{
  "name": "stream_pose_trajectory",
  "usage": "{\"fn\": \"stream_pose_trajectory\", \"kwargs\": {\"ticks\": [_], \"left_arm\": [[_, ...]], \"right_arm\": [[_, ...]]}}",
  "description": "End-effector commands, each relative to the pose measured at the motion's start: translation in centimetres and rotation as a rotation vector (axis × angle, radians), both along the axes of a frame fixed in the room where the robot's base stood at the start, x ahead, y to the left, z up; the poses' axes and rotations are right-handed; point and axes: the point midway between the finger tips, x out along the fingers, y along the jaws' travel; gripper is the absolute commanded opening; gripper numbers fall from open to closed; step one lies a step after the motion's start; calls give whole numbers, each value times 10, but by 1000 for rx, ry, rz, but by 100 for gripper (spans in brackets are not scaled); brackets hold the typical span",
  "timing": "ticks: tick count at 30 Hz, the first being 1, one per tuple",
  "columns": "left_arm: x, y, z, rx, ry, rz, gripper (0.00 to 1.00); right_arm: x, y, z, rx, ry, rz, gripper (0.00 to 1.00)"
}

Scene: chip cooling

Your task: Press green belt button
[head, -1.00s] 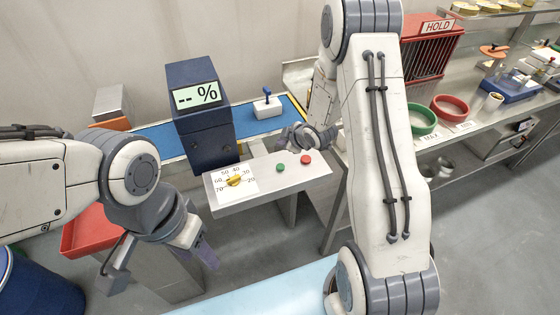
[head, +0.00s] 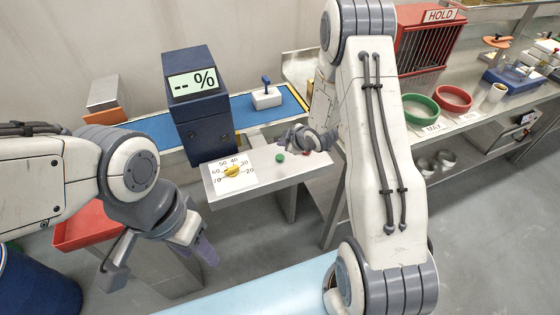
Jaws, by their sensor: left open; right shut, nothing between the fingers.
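The green button (head: 280,157) stands on the light control panel (head: 262,184), left of the red button (head: 306,153), which is mostly hidden by my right gripper. My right gripper (head: 297,147) is shut and empty, low over the panel's right part, just right of and behind the green button in the picture. I cannot tell whether it touches the panel or the red button. My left gripper (head: 158,258) is open and empty, well left of and in front of the panel.
A yellow dial (head: 232,171) sits on the panel's left part. A dark blue display box (head: 205,138) showing "-- %" stands behind it. A blue belt (head: 245,112) carries a white block with a blue handle (head: 267,97). A red bin (head: 88,225) is at the left.

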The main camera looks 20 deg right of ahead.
Motion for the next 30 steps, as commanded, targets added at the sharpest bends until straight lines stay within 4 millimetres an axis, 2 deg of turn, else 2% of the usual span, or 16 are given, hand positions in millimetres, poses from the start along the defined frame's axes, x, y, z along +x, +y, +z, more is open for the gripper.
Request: {"fn": "stream_pose_trajectory", "kwargs": {"ticks": [1, 3, 8, 30], "left_arm": [[0, 0, -11, 0, 0, 0, 50], [0, 0, -20, 0, 0, -1, 50], [0, 0, -32, 0, 0, -2, 50], [0, 0, -33, 0, 0, -2, 50]], "right_arm": [[0, 0, -14, 0, 0, 0, 0], [0, 0, -24, 0, -2, 1, 0], [0, 0, -37, 0, -2, 1, 0], [0, 0, -37, 0, -1, 1, 0]]}}
